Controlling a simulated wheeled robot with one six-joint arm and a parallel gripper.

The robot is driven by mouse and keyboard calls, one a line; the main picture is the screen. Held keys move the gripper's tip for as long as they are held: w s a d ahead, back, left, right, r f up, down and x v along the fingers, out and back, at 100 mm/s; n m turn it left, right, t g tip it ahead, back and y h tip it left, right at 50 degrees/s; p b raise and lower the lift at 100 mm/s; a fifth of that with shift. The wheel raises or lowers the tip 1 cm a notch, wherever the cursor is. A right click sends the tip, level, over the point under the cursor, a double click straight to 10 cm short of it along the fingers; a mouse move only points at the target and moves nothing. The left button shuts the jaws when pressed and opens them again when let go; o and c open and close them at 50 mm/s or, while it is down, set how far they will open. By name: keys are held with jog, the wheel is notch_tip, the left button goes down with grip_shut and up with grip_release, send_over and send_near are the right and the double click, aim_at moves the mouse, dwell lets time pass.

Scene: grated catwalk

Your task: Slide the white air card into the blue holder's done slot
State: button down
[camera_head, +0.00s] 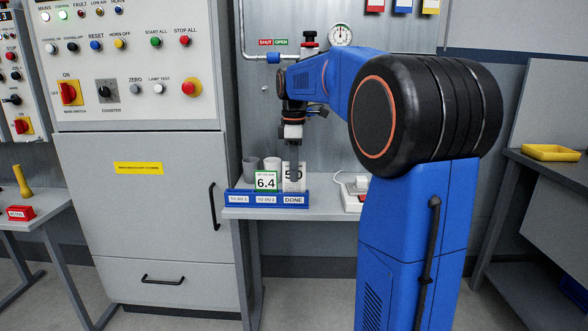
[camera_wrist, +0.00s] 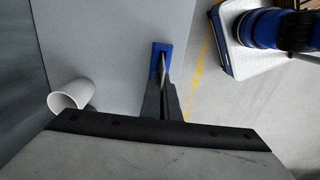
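The blue holder (camera_head: 245,204) stands on the bench, with labels for two to-do slots and DONE at the right. A white card reading 50 (camera_head: 294,184) is upright above the DONE label, its lower edge at the holder's top. I cannot tell how deep it sits in the slot. My gripper (camera_head: 293,166) points down over this card, its fingers covering its upper part. In the wrist view the fingers (camera_wrist: 162,103) are closed around the card's thin edge (camera_wrist: 163,70), above the blue holder (camera_wrist: 165,45). A green-bordered card reading 6.4 (camera_head: 265,181) stands at the middle slot.
Grey and white cups (camera_head: 250,170) stand behind the holder; a white cup (camera_wrist: 70,97) shows in the wrist view. A white device (camera_head: 355,190) sits right of the holder. A control cabinet (camera_head: 140,200) is close on the left. A wall panel with a gauge (camera_head: 340,34) rises behind.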

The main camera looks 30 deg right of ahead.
jog(key=shift+f, duration=1.3)
jog(key=c, duration=1.6)
grip_release()
jog(key=shift+o, duration=0.2)
jog(key=shift+r, duration=3.95)
